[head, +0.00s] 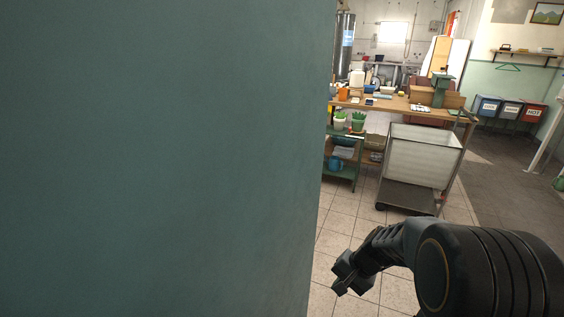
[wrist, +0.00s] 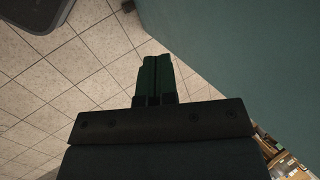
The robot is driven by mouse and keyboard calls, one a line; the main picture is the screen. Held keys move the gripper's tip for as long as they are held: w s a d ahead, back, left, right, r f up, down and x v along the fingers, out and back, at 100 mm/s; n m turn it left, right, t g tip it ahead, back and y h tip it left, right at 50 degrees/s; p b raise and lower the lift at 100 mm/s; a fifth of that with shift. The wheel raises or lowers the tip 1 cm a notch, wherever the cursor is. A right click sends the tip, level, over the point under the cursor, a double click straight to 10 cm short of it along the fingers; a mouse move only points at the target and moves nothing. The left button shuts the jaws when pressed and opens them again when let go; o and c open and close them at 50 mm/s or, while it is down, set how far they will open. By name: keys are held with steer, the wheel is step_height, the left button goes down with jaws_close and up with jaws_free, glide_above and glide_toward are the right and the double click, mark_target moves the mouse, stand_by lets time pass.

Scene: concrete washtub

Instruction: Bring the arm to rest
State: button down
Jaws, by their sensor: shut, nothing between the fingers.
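My gripper (head: 340,281) is at the lower middle right of the head view, at the end of my dark arm, held over the tiled floor. In the wrist view my gripper (wrist: 156,64) shows its two dark fingers side by side, shut with nothing between them. The fingers point over bare floor tiles, close to a teal surface at the right.
A large teal wall or panel (head: 150,160) fills the left of the head view, near my gripper. Beyond stand a wooden workbench (head: 395,105), a white bin on a cart (head: 420,160) and a green shelf cart (head: 342,170). Tiled floor (head: 345,225) lies clear between.

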steer(key=s+r+n+t+h+p, duration=0.1)
steer(key=s+r+p, duration=0.4)
steer(key=r, duration=0.7)
steer(key=s+r+n+t+h+p, duration=0.2)
steer(key=s+r+n+h+p, duration=0.2)
steer(key=r, duration=0.9)
steer(key=shift+s+d+n+p, duration=0.45)
steer(key=shift+s+n+p, duration=0.3)
steer(key=shift+n+p, duration=0.2)
